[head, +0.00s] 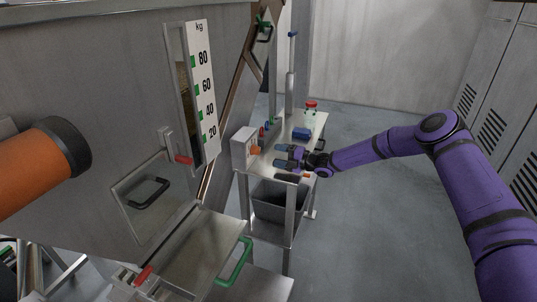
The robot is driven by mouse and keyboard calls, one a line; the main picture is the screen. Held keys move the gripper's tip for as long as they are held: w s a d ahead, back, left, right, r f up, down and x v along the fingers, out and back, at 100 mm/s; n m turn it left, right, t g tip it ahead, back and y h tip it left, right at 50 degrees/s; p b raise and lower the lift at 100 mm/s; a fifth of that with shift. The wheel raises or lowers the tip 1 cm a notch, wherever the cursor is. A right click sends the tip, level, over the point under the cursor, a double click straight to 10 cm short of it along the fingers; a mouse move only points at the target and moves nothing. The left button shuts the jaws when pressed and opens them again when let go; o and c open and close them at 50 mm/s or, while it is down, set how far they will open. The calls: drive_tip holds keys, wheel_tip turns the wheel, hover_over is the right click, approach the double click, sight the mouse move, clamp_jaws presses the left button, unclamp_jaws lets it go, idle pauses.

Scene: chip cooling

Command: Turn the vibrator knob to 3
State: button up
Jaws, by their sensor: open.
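A light grey control box (241,147) stands at the left end of a narrow metal table in the head view. An orange spot, which may be the vibrator knob (254,149), shows on its right-hand face. It is too small to read any setting. My gripper (276,156) is at the end of my purple arm, over the table just to the right of the box. Its two blue-tipped fingers point left towards the box face. They are open, with nothing seen between them, and appear apart from the knob.
The metal table (315,128) also holds a blue block (301,133) and a red-topped item (311,106). A dark bin (279,199) sits below. A large steel hopper (90,110) with a kg scale (204,85) fills the left. Lockers (500,80) stand right. The floor between is clear.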

drive_tip(key=shift+v, duration=1.35)
drive_tip(key=s+d+r+n+g+h, duration=0.3)
drive_tip(key=s+r+n+h, duration=0.2)
drive_tip(key=s+r+n, duration=0.75)
drive_tip(key=s+d+r+n+g+h, duration=0.35)
drive_tip(key=s+r+n, duration=0.65)
drive_tip(key=r+n, duration=0.5)
drive_tip(key=s+d+r+n+t+h, duration=0.1)
drive_tip(key=s+d+r+n+h, duration=0.1)
drive_tip(key=s+d, duration=0.4)
drive_tip(key=s+d+r+n+t+h, duration=0.2)
drive_tip(key=s+d+r+n, duration=0.3)
drive_tip(key=s, duration=1)
drive_tip(key=s+d+r+n+t+h, duration=0.2)
drive_tip(key=s+d+r+n+h, duration=0.2)
drive_tip(key=s, duration=0.7)
drive_tip(key=d+n, duration=0.2)
drive_tip(key=d, duration=0.2)
